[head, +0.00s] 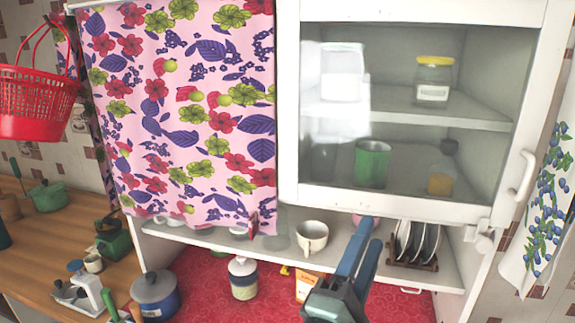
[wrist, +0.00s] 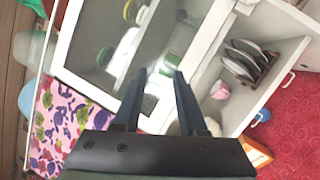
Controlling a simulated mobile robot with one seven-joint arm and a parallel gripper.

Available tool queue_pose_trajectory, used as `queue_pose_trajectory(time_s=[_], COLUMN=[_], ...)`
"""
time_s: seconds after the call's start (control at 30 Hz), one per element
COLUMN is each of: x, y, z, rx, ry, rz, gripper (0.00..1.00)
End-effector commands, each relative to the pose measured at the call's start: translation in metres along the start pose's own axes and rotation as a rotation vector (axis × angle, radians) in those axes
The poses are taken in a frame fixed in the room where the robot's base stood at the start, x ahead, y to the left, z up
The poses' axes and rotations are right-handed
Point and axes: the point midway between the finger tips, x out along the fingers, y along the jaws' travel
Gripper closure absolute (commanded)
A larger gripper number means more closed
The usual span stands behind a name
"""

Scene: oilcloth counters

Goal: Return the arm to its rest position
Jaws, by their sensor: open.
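My gripper (wrist: 159,75) shows in the wrist view with its two fingers apart and nothing between them. In the head view my gripper (head: 362,235) is raised in front of the cabinet's lower edge, and its fingers overlap from this side. The arm reaches up from the bottom of the picture. The white cabinet (head: 406,207) has a closed glass door, which lies just beyond the fingertips in the wrist view. I cannot tell whether the fingers touch it.
A cup (head: 312,236) and a rack with plates (head: 415,243) stand on the open shelf below the cabinet. A blue pot (head: 155,296) and a jar (head: 243,279) stand on the red counter. A floral curtain (head: 185,110) hangs left; a red basket (head: 35,105) hangs far left.

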Motion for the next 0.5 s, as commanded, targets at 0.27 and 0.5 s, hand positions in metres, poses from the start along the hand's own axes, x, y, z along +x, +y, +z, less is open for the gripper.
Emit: queue_pose_trajectory(time_s=[0.27,0.5], x=[-0.012,-0.059], y=[0.167,0.262], z=[0.032,0.058], rx=[1.302,1.960], ry=[0.295,0.689], rz=[0.200,0.212], gripper=[0.59,0.59])
